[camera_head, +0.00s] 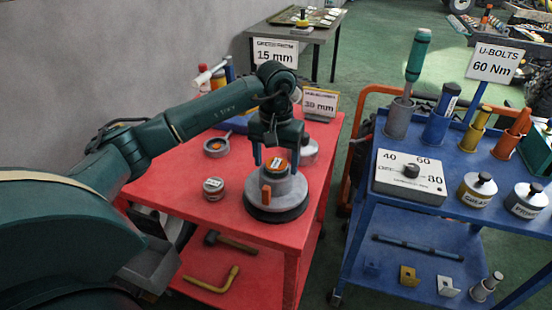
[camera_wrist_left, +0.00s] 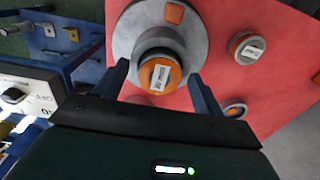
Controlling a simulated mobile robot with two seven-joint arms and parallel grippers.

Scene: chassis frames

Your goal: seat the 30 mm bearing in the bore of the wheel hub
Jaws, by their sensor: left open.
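The wheel hub (camera_head: 287,192) is a grey, stepped round part on a dark round base, standing on the red cart top; it also shows in the wrist view (camera_wrist_left: 192,25). A short metal cylinder with an orange top and white label, apparently the bearing (camera_head: 276,166), is at the top of the hub; it also shows in the wrist view (camera_wrist_left: 161,73). I cannot tell how deep it sits in the bore, which it hides. My left gripper (camera_head: 276,157) is open above the hub, its fingers (camera_wrist_left: 161,82) on either side of the bearing with gaps.
Another labelled round part (camera_head: 214,189) stands left of the hub on the red cart (camera_head: 240,215). A "30 mm" sign (camera_head: 319,102) stands at the back. A blue cart (camera_head: 450,222) with tools is at the right.

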